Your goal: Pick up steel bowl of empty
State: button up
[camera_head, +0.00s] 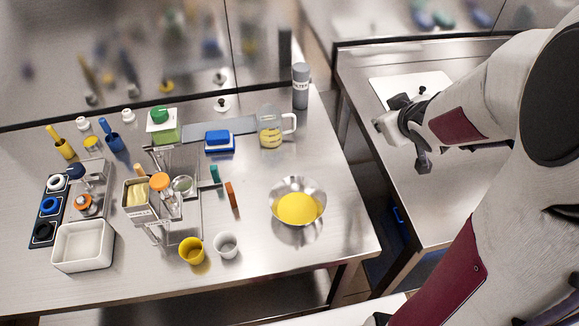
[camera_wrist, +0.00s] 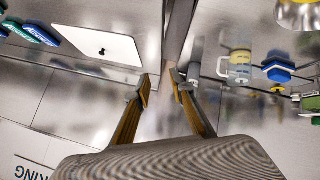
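A steel bowl (camera_head: 312,190) stands upright on the left steel table, toward its right side. A yellow round surface shows inside it, so it does not look empty. The bowl is partly cut off in the wrist view (camera_wrist: 298,17), at the top right corner. My gripper (camera_head: 410,130) is over the right counter, to the right of and apart from the bowl. In the wrist view its two fingers (camera_wrist: 161,88) stand apart with nothing between them.
A measuring jug (camera_head: 271,128) and a grey cylinder (camera_head: 300,88) stand behind the bowl. Yellow (camera_head: 192,251) and white (camera_head: 226,246) cups and a wire rack (camera_head: 183,238) are left of it. A gap separates the tables. A white board (camera_head: 400,84) lies on the right counter.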

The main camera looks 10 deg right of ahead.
jog(key=a+f+y, duration=0.2)
jog(key=f+y, duration=0.1)
jog(key=f, duration=0.1)
jog(key=s+a+f+n+y, duration=0.1)
jog(key=a+f+y, duration=0.1)
jog(key=f, duration=0.3)
jog(key=s+a+f+n+y, duration=0.1)
jog(key=a+f+y, duration=0.1)
jog(key=f+y, duration=0.1)
jog(key=shift+a+f+y, duration=0.15)
jog(key=shift+f+y, duration=0.15)
jog(key=shift+f, duration=0.45)
jog(key=s+a+y, duration=0.1)
jog(key=s, duration=0.1)
jog(key=s+a+f+y, duration=0.1)
jog(key=a+y, duration=0.1)
jog(key=shift+s+a+g, duration=0.1)
jog(key=shift+s+g, duration=0.2)
jog(key=shift+s, duration=0.1)
jog(key=shift+s+a+r+y, duration=0.15)
jog(key=shift+s+a+y, duration=0.2)
jog(key=shift+y, duration=0.25)
jog(key=shift+x, duration=1.2)
jog(key=shift+w+a, duration=0.1)
